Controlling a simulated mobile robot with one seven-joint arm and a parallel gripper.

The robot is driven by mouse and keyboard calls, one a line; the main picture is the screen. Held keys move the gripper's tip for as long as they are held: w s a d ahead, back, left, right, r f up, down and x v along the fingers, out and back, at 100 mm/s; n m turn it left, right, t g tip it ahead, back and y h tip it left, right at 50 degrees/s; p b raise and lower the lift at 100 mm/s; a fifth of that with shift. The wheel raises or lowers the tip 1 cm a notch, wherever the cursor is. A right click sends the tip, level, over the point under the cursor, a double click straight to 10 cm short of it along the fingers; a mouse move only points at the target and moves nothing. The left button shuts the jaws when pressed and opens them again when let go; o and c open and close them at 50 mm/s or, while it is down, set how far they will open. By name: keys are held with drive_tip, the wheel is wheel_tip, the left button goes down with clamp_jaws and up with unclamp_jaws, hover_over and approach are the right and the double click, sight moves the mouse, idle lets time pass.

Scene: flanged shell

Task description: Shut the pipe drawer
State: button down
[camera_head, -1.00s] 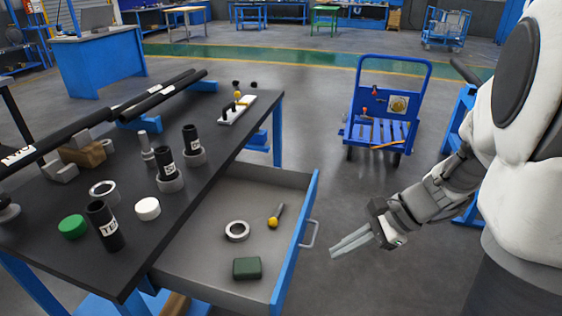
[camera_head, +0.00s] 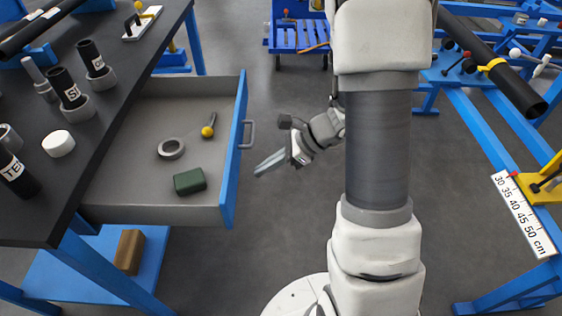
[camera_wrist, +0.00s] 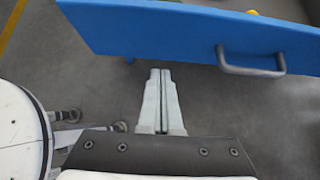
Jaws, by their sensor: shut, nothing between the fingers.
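The pipe drawer (camera_head: 213,216) stands pulled out from the dark-topped workbench in the head view. Its front panel (camera_head: 236,160) is blue, with a grey bar handle (camera_head: 248,134). Inside lie a grey ring (camera_head: 171,149), a yellow-ended tool (camera_head: 208,131) and a dark green box (camera_head: 189,181). My gripper (camera_head: 257,174) is shut and empty, just right of the front panel and below the handle in the picture. In the wrist view the blue panel (camera_wrist: 150,30) crosses the top, with the handle (camera_wrist: 251,70) to the right of my closed fingers (camera_wrist: 160,72). A gap of floor seems to show between the fingertips and panel.
The workbench (camera_head: 110,75) carries black pipes and fittings on the left. A blue cart (camera_head: 297,38) stands behind. A blue frame with a scale (camera_head: 522,214) stands at right. Grey floor (camera_head: 285,235) is clear around the drawer front. A brown block (camera_head: 130,251) lies on the lower shelf.

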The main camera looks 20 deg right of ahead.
sight(235, 175)
drive_tip(key=shift+w+a, duration=0.2)
drive_tip(key=shift+a, duration=0.45)
drive_tip(key=shift+w+a, duration=0.25)
drive_tip(key=shift+a, duration=0.45)
drive_tip(key=shift+w+a, duration=0.2)
drive_tip(key=shift+a, duration=0.45)
drive_tip(key=shift+a, duration=0.1)
drive_tip(key=w+a, duration=0.3)
drive_tip(key=a, duration=0.6)
drive_tip(key=w+a+p, duration=0.1)
drive_tip(key=w+a, duration=0.2)
drive_tip(key=a, duration=0.7)
drive_tip(key=w+a, duration=0.3)
drive_tip(key=a, duration=0.7)
drive_tip(key=shift+w, duration=0.25)
drive_tip(key=shift+w+a, duration=0.1)
drive_tip(key=shift+a, duration=0.25)
drive_tip(key=shift+a+r, duration=0.1)
drive_tip(key=shift+r, duration=0.05)
